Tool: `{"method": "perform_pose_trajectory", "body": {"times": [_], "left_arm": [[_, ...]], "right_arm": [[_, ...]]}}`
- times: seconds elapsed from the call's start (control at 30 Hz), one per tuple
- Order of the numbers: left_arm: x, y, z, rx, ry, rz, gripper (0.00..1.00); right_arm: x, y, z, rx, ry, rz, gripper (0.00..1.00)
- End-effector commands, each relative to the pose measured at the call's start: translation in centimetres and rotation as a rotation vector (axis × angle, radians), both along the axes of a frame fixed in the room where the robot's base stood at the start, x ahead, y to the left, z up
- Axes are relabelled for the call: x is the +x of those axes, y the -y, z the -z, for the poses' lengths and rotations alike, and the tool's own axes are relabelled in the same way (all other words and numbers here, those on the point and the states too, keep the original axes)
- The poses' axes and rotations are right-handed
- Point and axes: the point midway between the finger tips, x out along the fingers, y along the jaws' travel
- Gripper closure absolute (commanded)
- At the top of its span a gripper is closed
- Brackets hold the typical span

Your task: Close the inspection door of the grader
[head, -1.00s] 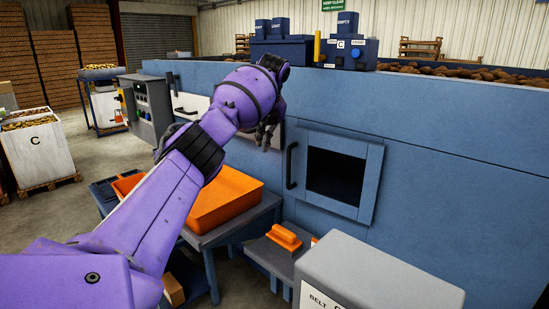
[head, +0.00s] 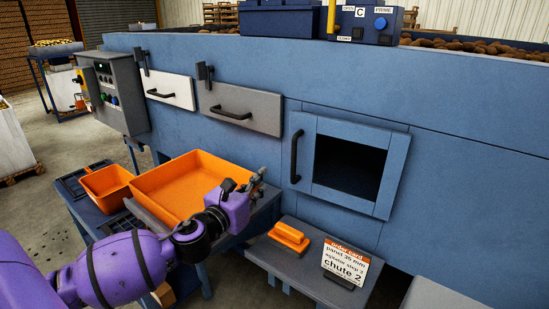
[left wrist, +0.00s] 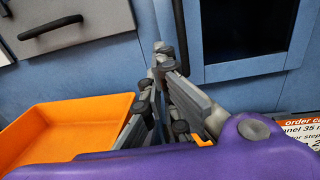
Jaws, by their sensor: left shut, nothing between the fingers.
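The inspection door (head: 401,165) is a blue square frame around a dark window on the front of the blue grader (head: 465,190). Its black upright handle (head: 296,156) is on the left side. I cannot tell how far the door stands off the grader face. My left gripper (head: 259,181) is shut and empty, left of and below the handle, apart from it, near the right end of the orange tray. In the left wrist view the fingertips (left wrist: 161,52) are together in front of the blue panel, with part of the door (left wrist: 250,70) to their right. My right gripper is not in view.
A large orange tray (head: 150,184) and a smaller orange bin (head: 92,184) sit on the table at left. White (head: 168,90) and grey (head: 240,108) drawers are left of the door. Below it, a low grey bench (head: 310,278) holds an orange handled object (head: 290,236) and an order card (head: 345,264).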

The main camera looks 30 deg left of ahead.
Motion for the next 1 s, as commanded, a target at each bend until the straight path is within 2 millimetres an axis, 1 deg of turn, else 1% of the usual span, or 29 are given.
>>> {"method": "perform_pose_trajectory", "body": {"times": [0.07, 0.17, 0.27, 0.5, 0.7, 0.83, 1.0], "left_arm": [[-0.5, 0.7, 0.0, 0.0, 0.003, 0.022, 1.0], [0.2, 0.8, -0.1, 0.0, 0.006, 0.025, 1.0], [1.7, 0.9, -0.2, -0.001, 0.008, 0.024, 1.0], [6.9, 1.1, -0.3, -0.001, 0.007, 0.022, 1.0], [10.7, 1.3, -0.1, -0.002, 0.005, 0.022, 1.0], [12.3, 1.4, -0.1, -0.001, 0.004, 0.022, 1.0], [13.3, 1.4, 0.0, 0.001, 0.004, 0.022, 1.0]], "right_arm": [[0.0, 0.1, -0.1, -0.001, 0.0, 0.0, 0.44], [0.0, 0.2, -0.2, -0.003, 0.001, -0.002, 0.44], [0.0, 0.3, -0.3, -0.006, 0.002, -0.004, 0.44], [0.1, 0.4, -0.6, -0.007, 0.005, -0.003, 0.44], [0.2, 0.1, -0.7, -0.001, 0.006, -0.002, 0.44], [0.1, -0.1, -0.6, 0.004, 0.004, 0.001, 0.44], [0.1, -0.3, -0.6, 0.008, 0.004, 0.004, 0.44]]}}
